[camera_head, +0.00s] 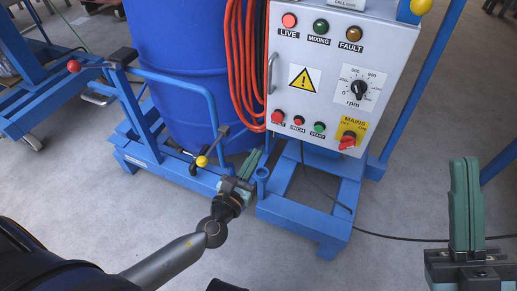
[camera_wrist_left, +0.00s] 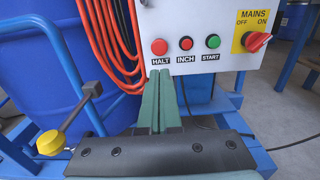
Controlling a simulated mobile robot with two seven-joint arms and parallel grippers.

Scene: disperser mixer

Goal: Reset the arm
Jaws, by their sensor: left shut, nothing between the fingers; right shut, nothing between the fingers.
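My left gripper (camera_head: 252,163) is in front of the blue frame, left of and below the control panel (camera_head: 317,77) in the head view. Its green fingers are shut with nothing between them, and they also show in the left wrist view (camera_wrist_left: 160,100), pointing at the panel's lower left part. My right gripper (camera_head: 465,200) is at the right edge of the head view, upright, shut and empty, over the grey floor. The panel carries a halt button (camera_wrist_left: 159,47), an inch button (camera_wrist_left: 186,43), a start button (camera_wrist_left: 213,41) and a red mains switch (camera_wrist_left: 258,42).
A blue drum (camera_head: 180,65) stands behind the blue frame (camera_head: 305,222). An orange hose (camera_head: 246,60) hangs left of the panel. A lever with a yellow knob (camera_head: 202,161) is close left of my left gripper. A black cable (camera_head: 400,238) lies on the floor. The front floor is free.

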